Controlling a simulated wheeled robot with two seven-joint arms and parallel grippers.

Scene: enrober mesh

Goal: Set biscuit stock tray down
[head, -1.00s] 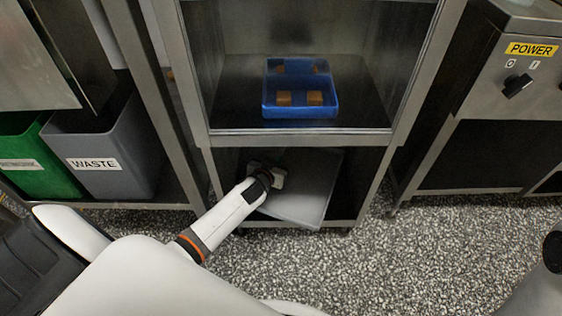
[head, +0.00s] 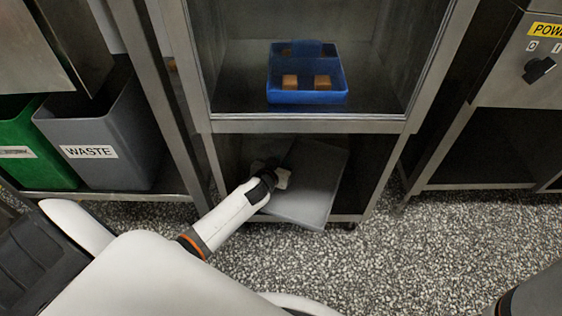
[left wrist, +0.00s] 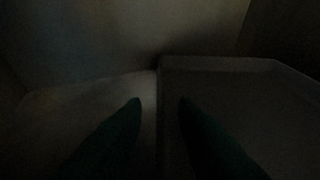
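A grey tray (head: 318,180), which I take as the stock tray, is in the dark lower bay of the steel stand, turned askew, its near corner at the bay's front edge. I see no biscuits in it. My left gripper (head: 279,178) is at its left side. In the left wrist view, the tray rim (left wrist: 215,62) runs between the two fingers of my left gripper (left wrist: 160,102). The fingers stand apart, with a gap on each side of the rim. That view is very dark, and what lies under the tray is hidden. My right gripper is out of view.
A blue bin (head: 306,97) with several brown blocks stands in the upper bay. A steel crossbar (head: 310,126) lies above the tray. A grey waste bin (head: 100,140) and green bin (head: 28,150) are left. A power-switch machine (head: 530,75) is right. Speckled floor is clear in front.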

